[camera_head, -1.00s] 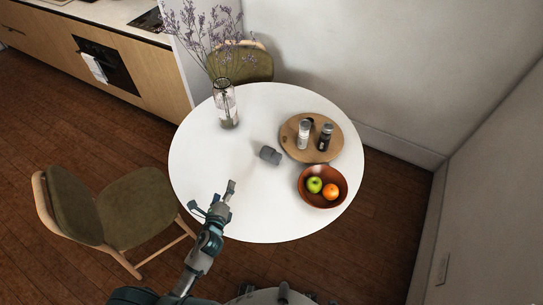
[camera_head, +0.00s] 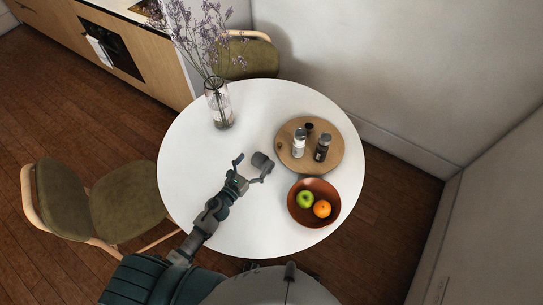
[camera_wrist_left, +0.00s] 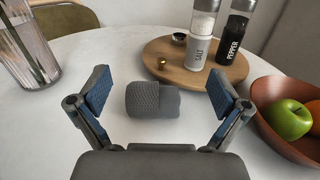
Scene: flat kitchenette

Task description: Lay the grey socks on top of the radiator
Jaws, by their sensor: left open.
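The grey socks (camera_head: 262,160) lie rolled into a small bundle on the white round table, left of the wooden board. In the left wrist view the socks (camera_wrist_left: 153,100) sit between and just beyond the two fingers, with clear space on both sides. My left gripper (camera_head: 254,169) is open and empty, low over the table beside the socks. It also shows in the left wrist view (camera_wrist_left: 153,92), fingers spread wide. My right gripper is not in view. No radiator shows in these frames.
A wooden board (camera_head: 329,163) with salt and pepper grinders and a reddish bowl (camera_head: 315,222) with an apple and an orange stand right of the socks. A glass vase (camera_head: 219,105) of dried flowers stands behind. The table's left part (camera_head: 185,150) is clear. Chairs stand left and behind.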

